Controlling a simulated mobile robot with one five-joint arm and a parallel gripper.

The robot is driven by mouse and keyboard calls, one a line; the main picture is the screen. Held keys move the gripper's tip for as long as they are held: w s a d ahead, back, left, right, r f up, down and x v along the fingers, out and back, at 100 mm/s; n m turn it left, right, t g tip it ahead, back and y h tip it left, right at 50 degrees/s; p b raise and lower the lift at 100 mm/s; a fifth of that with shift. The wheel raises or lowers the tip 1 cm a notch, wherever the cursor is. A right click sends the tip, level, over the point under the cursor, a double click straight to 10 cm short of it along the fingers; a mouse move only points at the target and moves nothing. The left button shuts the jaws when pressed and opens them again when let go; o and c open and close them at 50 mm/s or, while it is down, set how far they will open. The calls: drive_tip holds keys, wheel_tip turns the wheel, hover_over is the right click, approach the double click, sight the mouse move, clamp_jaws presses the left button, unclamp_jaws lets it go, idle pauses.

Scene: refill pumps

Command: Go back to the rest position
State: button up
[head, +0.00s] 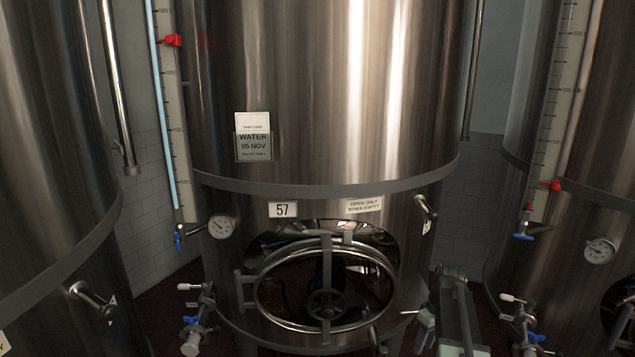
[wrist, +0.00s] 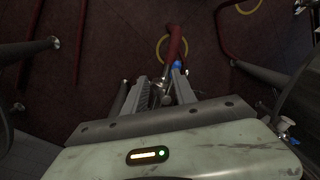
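My gripper (wrist: 160,78) points down over the dark red floor in the wrist view. Its two grey ribbed fingers stand apart, so it looks open. A metal fitting (wrist: 162,92) with a blue part shows between the fingers, in line with a red hose-like piece (wrist: 174,45). I cannot tell how far below the fingers these lie, and I see no clear grip on them. In the head view my arm shows at the lower right, in front of the tank (head: 330,90); the fingertips cannot be made out there.
The steel tank marked 57 has a round hatch (head: 326,290) and a gauge (head: 222,226). More tanks stand at left (head: 45,130) and right (head: 600,120). Valves (head: 195,320) stick out low. Dark legs (wrist: 30,47) and a yellow floor ring (wrist: 186,46) show in the wrist view.

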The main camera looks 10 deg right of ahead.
drive_tip(key=s+a+m+h, duration=0.1)
drive_tip(key=s+a+m, duration=0.1)
drive_tip(key=a, duration=1.1)
drive_tip(key=s+a+m, duration=0.2)
drive_tip(key=s+a, duration=0.3)
drive_tip(key=a, duration=0.8)
drive_tip(key=shift+h, duration=0.4)
drive_tip(key=shift+s+f, duration=0.1)
